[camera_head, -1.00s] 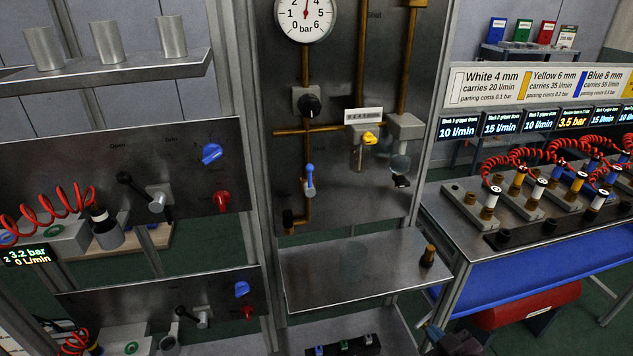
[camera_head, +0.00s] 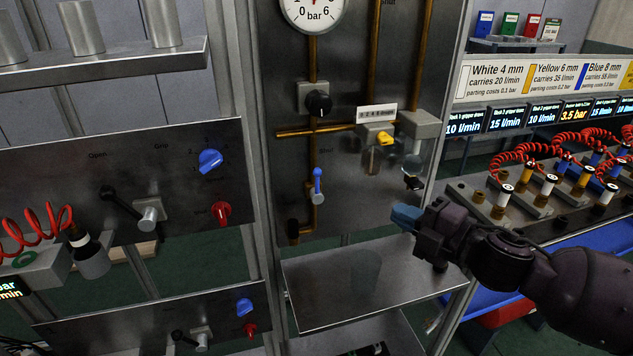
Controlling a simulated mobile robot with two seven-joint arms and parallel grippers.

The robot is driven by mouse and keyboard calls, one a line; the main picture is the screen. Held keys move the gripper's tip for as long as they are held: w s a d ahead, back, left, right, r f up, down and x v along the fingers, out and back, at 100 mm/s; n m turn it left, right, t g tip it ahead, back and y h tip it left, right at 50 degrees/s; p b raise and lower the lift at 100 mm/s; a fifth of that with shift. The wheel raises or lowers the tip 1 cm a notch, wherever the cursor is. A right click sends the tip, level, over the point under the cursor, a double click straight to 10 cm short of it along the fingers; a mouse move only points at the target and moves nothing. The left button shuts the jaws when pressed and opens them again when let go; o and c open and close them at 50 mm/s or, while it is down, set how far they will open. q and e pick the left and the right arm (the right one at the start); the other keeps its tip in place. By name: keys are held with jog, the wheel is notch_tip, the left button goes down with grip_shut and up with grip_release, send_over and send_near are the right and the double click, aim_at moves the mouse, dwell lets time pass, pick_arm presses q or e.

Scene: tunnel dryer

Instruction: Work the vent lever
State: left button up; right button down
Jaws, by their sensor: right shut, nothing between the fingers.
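A small blue lever (camera_head: 317,182) stands upright on a brass pipe of the middle steel panel (camera_head: 345,205); a label beside it is too small to read surely. A larger black lever (camera_head: 122,206) is on the left panel (camera_head: 60,178), slanting up to the left from a grey hub, near the words "Open" and "Grip". I cannot tell from lettering which is the vent lever. My right gripper (camera_head: 405,216) is shut and empty, its blue fingertips pointing left, right of the blue lever and apart from it. My left gripper is not in view.
A black knob (camera_head: 318,103), a pressure gauge (camera_head: 315,12) and a yellow-topped bowl (camera_head: 383,150) share the middle panel. A steel shelf (camera_head: 370,285) juts out below. A bench with red coiled hoses (camera_head: 570,140) stands at right. Upright posts (camera_head: 243,150) flank the panel.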

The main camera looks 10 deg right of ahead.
jog(key=a+n, duration=0.2)
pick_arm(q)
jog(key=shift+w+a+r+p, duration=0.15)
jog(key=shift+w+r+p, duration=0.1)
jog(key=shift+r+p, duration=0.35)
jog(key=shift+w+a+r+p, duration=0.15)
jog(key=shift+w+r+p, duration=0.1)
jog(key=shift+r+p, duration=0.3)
pick_arm(e)
jog(key=y, duration=0.1)
send_near(316, 185)
jog(key=r+x, duration=0.1)
jog(key=x, duration=0.6)
jog(key=shift+w+d, duration=0.2)
jog(key=shift+w, duration=0.05)
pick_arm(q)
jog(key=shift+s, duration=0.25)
pick_arm(e)
jog(key=shift+f, duration=0.1)
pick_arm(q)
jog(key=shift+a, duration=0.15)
pick_arm(e)
jog(key=shift+d, duration=0.1)
